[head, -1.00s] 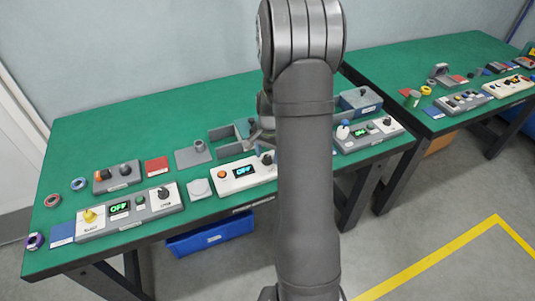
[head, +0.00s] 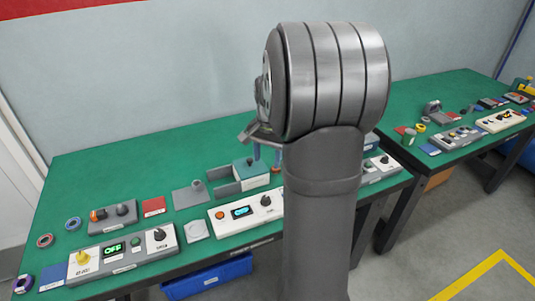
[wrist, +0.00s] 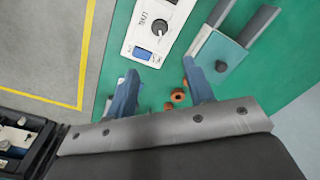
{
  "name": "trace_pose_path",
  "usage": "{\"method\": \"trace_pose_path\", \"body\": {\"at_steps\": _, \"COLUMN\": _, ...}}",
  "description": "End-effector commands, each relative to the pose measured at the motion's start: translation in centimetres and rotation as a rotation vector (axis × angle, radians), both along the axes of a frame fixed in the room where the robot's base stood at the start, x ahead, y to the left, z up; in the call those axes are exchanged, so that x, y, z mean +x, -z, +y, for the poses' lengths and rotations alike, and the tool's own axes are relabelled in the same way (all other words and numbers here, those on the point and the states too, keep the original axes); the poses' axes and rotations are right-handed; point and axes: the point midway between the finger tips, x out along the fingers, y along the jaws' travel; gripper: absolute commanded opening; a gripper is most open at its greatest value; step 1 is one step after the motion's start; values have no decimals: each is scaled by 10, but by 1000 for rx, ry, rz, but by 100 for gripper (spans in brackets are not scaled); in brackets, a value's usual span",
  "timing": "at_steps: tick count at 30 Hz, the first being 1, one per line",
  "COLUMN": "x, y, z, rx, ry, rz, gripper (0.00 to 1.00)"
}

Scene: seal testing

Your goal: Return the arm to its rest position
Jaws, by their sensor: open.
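My gripper (head: 264,158) is open and empty, raised above the green bench, with my arm hiding part of the bench behind it. In the wrist view its two fingers (wrist: 160,82) are spread apart. Beyond them, a white control panel (wrist: 155,30) with a dark knob is on the green top.
The green bench (head: 130,165) carries a grey panel (head: 125,255) reading OFF, a white panel (head: 240,212), a red pad (head: 154,206) and several rings at left. A blue bin (head: 207,279) sits underneath. A second bench (head: 455,90) stands at right. The back left of the bench is clear.

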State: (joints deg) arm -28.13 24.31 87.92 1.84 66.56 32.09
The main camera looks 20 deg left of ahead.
Motion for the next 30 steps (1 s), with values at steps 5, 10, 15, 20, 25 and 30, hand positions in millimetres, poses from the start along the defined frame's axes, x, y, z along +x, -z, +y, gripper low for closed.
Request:
{"method": "trace_pose_path", "body": {"at_steps": 5, "x": 0, "y": -9, "z": -1, "rx": 0, "ry": 0, "rz": 1, "gripper": 48}}
{"method": "trace_pose_path", "body": {"at_steps": 10, "x": 0, "y": -10, "z": -1, "rx": -1, "ry": 0, "rz": 1, "gripper": 48}}
{"method": "trace_pose_path", "body": {"at_steps": 15, "x": 0, "y": -9, "z": -1, "rx": -1, "ry": 0, "rz": 1, "gripper": 48}}
{"method": "trace_pose_path", "body": {"at_steps": 20, "x": 0, "y": -7, "z": -1, "rx": -1, "ry": 0, "rz": 2, "gripper": 48}}
{"method": "trace_pose_path", "body": {"at_steps": 25, "x": 0, "y": 9, "z": 0, "rx": -2, "ry": 0, "rz": 3, "gripper": 48}}
{"method": "trace_pose_path", "body": {"at_steps": 30, "x": -1, "y": 40, "z": 1, "rx": -3, "ry": 0, "rz": 6, "gripper": 48}}
